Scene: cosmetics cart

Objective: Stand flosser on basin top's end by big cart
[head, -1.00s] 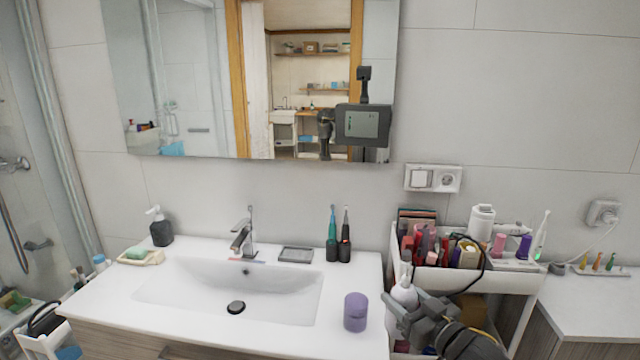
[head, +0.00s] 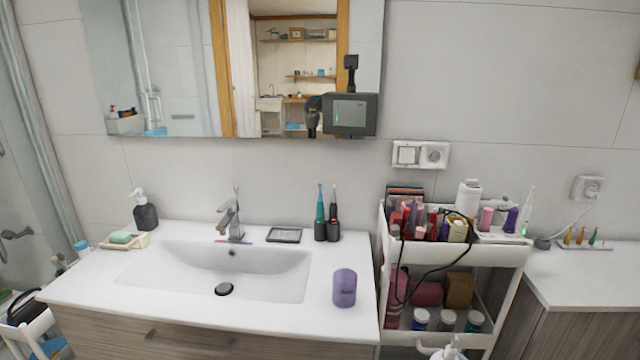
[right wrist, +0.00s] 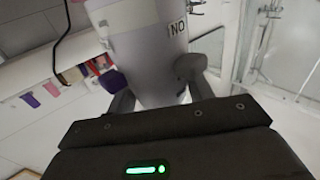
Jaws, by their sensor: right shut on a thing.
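The flosser (right wrist: 150,50) is a pale grey-white body with a "NO" label, close up in the right wrist view. My right gripper (right wrist: 155,88) is shut on it, with a dark finger on each side. In the head view, a white top with a small nozzle (head: 448,353), probably the flosser's, shows at the bottom edge; my right gripper is out of that view. The white basin top (head: 363,258) has its right end beside the big white cart (head: 490,254). My left gripper is not in view.
A purple cup (head: 344,288) stands on the basin top's right end. The basin top between cup and toothbrushes is clear. The cart is crowded with bottles; a black cable (head: 437,268) hangs from it.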

